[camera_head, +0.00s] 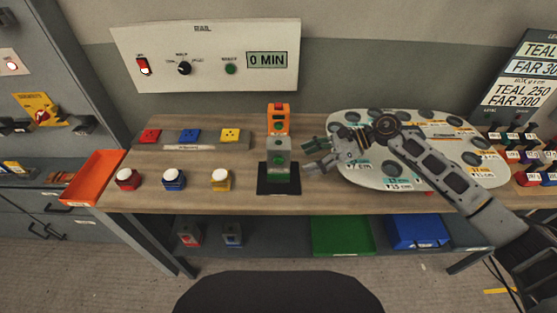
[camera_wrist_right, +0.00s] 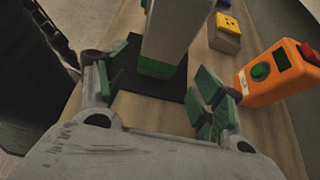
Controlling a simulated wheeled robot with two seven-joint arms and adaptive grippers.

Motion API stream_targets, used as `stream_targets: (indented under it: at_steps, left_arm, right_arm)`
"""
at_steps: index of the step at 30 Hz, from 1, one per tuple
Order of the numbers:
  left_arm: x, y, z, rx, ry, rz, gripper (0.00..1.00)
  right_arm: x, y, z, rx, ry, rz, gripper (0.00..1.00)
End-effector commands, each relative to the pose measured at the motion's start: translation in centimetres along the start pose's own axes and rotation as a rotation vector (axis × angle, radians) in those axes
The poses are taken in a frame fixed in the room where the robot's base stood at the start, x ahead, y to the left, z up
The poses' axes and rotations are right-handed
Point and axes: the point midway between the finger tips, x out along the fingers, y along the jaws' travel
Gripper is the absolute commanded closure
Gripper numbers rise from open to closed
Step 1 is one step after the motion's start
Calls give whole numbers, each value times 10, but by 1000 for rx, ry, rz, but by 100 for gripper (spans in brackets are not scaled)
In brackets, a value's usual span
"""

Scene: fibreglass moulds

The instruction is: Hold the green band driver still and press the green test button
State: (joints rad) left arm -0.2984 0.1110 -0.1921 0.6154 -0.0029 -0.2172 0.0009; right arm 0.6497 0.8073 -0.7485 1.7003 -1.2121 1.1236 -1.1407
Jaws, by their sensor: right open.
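The driver is a grey block (camera_head: 279,157) standing upright on a black pad (camera_head: 264,187) at the middle of the bench. In the right wrist view its pale body (camera_wrist_right: 180,28) ends in a green band (camera_wrist_right: 155,68) at the base. My right gripper (camera_head: 311,157) is just right of the driver, fingers pointing at it. In the wrist view its open fingers (camera_wrist_right: 158,92) face the driver with a gap. An orange box (camera_head: 278,112) stands behind the driver; its round green button (camera_wrist_right: 260,71) shows in the wrist view. My left gripper is out of view.
White-capped red, blue and yellow jars (camera_head: 173,180) stand left of the driver. A white board with dark round holes (camera_head: 455,165) lies under my right arm. An orange tray (camera_head: 94,178) is at the left edge. A wall panel (camera_head: 210,95) reads 0 MIN.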

Motion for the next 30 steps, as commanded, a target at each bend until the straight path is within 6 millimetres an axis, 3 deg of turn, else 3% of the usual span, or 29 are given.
stream_targets:
  at_steps: [5,18,30]
  left_arm:
    - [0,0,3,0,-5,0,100]
    - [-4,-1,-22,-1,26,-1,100]
    - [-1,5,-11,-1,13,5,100]
  right_arm:
    - [2,0,0,0,-1,0,32]
    - [31,0,1,0,-1,1,32]
    - [68,0,-1,-1,-1,0,32]
